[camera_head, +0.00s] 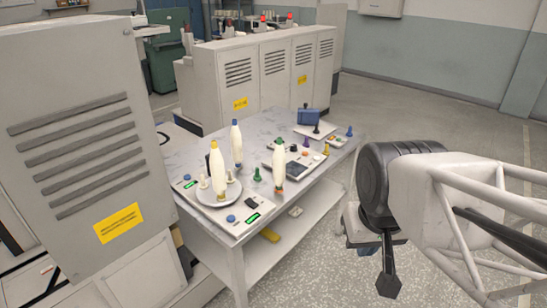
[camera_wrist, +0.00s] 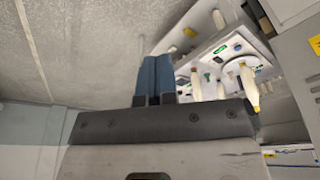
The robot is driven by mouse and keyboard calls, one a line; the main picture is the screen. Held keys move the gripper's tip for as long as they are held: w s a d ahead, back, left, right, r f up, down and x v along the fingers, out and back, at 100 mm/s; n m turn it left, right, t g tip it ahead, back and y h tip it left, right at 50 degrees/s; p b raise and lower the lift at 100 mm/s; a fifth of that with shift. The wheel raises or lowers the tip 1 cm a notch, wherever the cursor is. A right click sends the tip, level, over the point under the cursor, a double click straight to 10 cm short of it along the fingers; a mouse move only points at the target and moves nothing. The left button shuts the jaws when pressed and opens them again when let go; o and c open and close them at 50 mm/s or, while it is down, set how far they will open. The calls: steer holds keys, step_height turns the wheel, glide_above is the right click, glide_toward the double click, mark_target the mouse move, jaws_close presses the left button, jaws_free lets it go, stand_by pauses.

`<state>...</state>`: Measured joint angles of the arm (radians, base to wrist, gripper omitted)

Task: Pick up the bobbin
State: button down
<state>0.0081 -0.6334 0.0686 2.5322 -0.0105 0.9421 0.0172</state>
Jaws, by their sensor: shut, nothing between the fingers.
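Three white bobbins stand on the table (camera_head: 190,150) in the head view. One has a yellow top (camera_head: 217,172), one a blue top (camera_head: 236,143) and one a green top (camera_head: 279,165). The yellow-topped one stands on a round grey plate (camera_head: 207,198). My gripper (camera_head: 389,284) is at the right, beyond the table's right edge and well apart from the bobbins. In the wrist view its two blue fingers (camera_wrist: 155,75) are together and empty. The bobbins show past the fingers at the right, including one with a yellow tip (camera_wrist: 249,86).
Control panels with green displays, small coloured pegs, a blue box (camera_head: 307,116) and a tray (camera_head: 341,140) share the tabletop. A grey cabinet (camera_head: 75,130) stands close at the left and another (camera_head: 255,75) behind. The floor at the right is mostly clear.

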steer(key=shift+c, duration=1.9)
jaws_free()
